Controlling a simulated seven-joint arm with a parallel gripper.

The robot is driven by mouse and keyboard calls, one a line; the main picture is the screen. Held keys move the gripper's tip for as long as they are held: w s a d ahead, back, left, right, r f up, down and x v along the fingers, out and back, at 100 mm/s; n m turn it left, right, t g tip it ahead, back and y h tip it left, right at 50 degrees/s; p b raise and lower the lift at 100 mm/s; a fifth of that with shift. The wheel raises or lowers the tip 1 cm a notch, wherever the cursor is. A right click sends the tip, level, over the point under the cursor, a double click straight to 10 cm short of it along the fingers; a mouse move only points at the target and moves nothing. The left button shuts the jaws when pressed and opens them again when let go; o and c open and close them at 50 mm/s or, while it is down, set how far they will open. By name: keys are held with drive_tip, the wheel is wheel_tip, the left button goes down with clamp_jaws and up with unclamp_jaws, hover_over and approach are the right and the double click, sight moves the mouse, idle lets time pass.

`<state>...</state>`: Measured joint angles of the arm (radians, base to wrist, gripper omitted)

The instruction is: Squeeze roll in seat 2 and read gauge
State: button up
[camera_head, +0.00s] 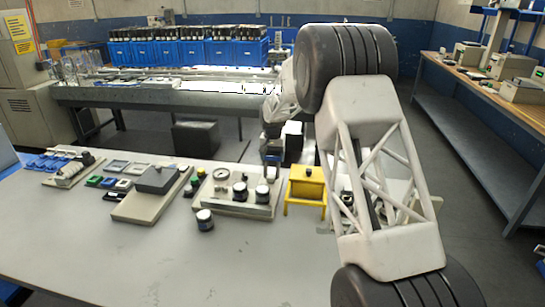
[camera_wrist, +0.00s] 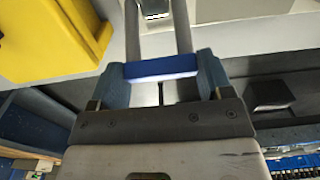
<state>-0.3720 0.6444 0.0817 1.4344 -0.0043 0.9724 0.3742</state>
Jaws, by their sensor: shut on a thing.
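My gripper (camera_wrist: 161,70) is shut on a blue bar (camera_wrist: 160,67), which spans between its two blue-grey fingers in the wrist view. Two grey rods run up from the bar's ends, like a handle. In the head view my gripper (camera_head: 272,147) is at the back right of a pale board, and its grip there is too small to read. The board (camera_head: 225,208) carries a round white-faced gauge (camera_head: 221,174) and dark capped cylinders (camera_head: 240,190) and (camera_head: 262,193), which look like rolls. The seat numbers and the gauge reading are not legible.
A yellow stand (camera_head: 305,187) is just right of the board. A loose dark jar-like cylinder (camera_head: 204,220) stands on the grey table (camera_head: 150,265) in front. A pale block with a grey box (camera_head: 157,180) is to the left. The front of the table is clear.

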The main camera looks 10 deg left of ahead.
drive_tip(key=shift+s, duration=0.15)
drive_tip(key=shift+s+f+t, duration=0.2)
drive_tip(key=shift+s+t, duration=0.9)
drive_tip(key=shift+s, duration=0.9)
drive_tip(key=shift+s+f+t, duration=0.15)
drive_tip(key=shift+s+t, duration=0.95)
drive_tip(key=shift+s, duration=0.85)
drive_tip(key=shift+s+f, duration=0.1)
drive_tip(key=o, duration=1.3)
drive_tip(key=shift+r, duration=0.2)
drive_tip(key=shift+r, duration=0.2)
